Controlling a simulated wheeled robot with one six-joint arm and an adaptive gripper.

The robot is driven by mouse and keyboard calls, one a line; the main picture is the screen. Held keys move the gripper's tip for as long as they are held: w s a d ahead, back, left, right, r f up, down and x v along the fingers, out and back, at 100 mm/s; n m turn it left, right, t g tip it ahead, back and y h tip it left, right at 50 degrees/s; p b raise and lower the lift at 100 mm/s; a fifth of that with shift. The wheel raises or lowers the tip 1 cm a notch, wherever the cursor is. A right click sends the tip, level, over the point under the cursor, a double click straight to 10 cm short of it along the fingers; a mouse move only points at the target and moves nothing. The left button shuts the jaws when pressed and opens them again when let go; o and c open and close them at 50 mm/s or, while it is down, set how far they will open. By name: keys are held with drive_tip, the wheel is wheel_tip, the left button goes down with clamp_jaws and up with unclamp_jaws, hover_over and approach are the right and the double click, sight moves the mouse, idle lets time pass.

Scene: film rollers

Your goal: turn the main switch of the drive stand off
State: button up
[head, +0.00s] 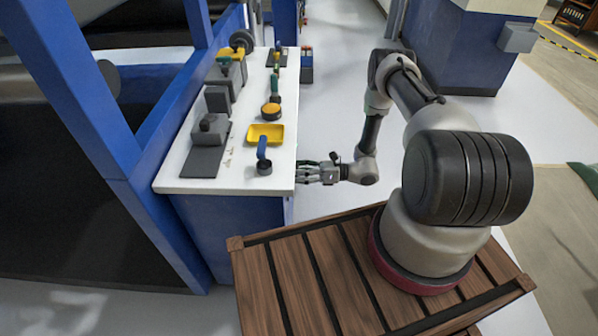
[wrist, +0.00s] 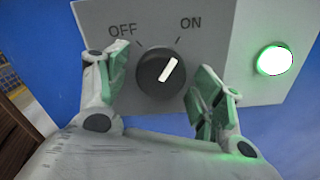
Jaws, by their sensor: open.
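The main switch (wrist: 158,76) is a round black knob on a grey plate (wrist: 215,20) in the wrist view. Its white pointer mark tilts up and to the right, toward the word ON. The word OFF stands up and to the left of the knob. My gripper (wrist: 160,66) is open, with one finger left of the knob and one right of it. I cannot tell whether either finger touches it. In the head view my gripper (head: 308,172) is at the right side of the white-topped blue stand (head: 240,215), and the switch is hidden.
A green lamp (wrist: 274,60) is lit right of the switch. The stand's top holds a yellow tray (head: 265,133), a blue-handled tool (head: 263,155) and several grey blocks. A blue frame (head: 90,120) stands at left.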

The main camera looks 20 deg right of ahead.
drive_tip(key=c, duration=1)
drive_tip(key=shift+n, duration=0.4)
drive_tip(key=n, duration=0.6)
drive_tip(key=shift+w+n, duration=0.15)
drive_tip(key=shift+n, duration=0.25)
drive_tip(key=n, duration=0.6)
drive_tip(key=shift+d, duration=0.1)
drive_tip(key=shift+n, duration=0.3)
drive_tip(key=o, duration=1)
